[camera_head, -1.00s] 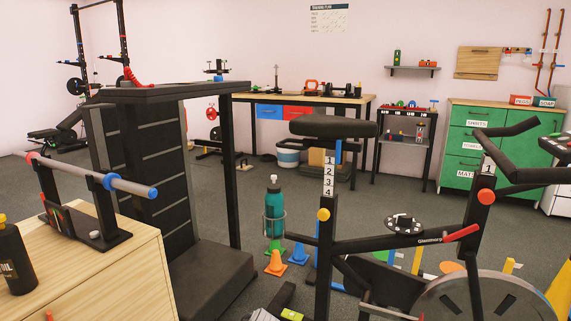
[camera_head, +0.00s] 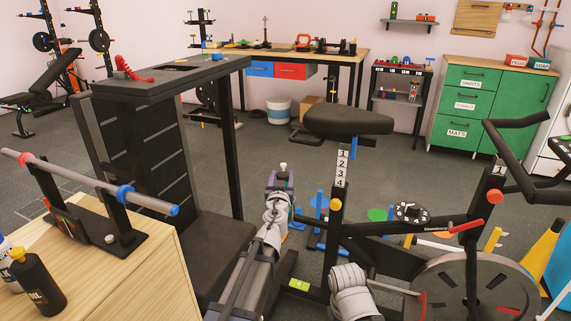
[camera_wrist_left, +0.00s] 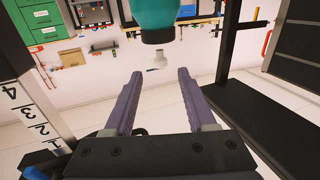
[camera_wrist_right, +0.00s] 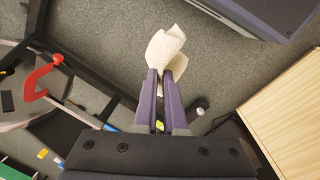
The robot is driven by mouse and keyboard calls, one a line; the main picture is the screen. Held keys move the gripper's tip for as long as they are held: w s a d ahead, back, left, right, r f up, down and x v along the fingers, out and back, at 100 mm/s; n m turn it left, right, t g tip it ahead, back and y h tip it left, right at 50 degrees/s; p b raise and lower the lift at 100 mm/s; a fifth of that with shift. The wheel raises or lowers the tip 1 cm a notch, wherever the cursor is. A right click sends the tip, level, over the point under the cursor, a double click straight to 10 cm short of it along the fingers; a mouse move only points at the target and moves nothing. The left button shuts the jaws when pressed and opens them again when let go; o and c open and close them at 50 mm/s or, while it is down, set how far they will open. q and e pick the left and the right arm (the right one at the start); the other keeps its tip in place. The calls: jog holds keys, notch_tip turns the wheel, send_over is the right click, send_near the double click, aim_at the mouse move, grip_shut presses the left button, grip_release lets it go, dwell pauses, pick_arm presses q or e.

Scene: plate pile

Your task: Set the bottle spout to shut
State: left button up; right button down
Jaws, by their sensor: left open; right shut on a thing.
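The teal bottle (camera_wrist_left: 160,12) has a black cap (camera_wrist_left: 158,35) and a white spout (camera_wrist_left: 159,60), and hangs upside down in the left wrist view. In the head view only the spout (camera_head: 283,167) shows clearly; my left gripper (camera_head: 281,182) hides the bottle's body. My left gripper (camera_wrist_left: 158,75) is open and empty, its fingers on either side of the spout's line, apart from it. I cannot tell whether the spout is open or shut. My right gripper (camera_wrist_right: 165,72) is shut on a cream cloth (camera_wrist_right: 166,45).
The exercise bike's saddle (camera_head: 348,121) and frame stand just right of my left gripper. A black stand (camera_head: 165,80) rises to the left. A wooden cabinet (camera_head: 120,265) with a rail and dark bottle is at front left. Grey floor (camera_head: 265,150) is open behind.

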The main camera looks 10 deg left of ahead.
aim_at(283, 168)
pick_arm(q)
jog(key=w, duration=0.5)
jog(key=w+a, duration=0.1)
jog(key=w, duration=0.1)
jog(key=shift+w, duration=0.2)
grip_shut()
jog(key=shift+f, duration=0.1)
dwell(1.1)
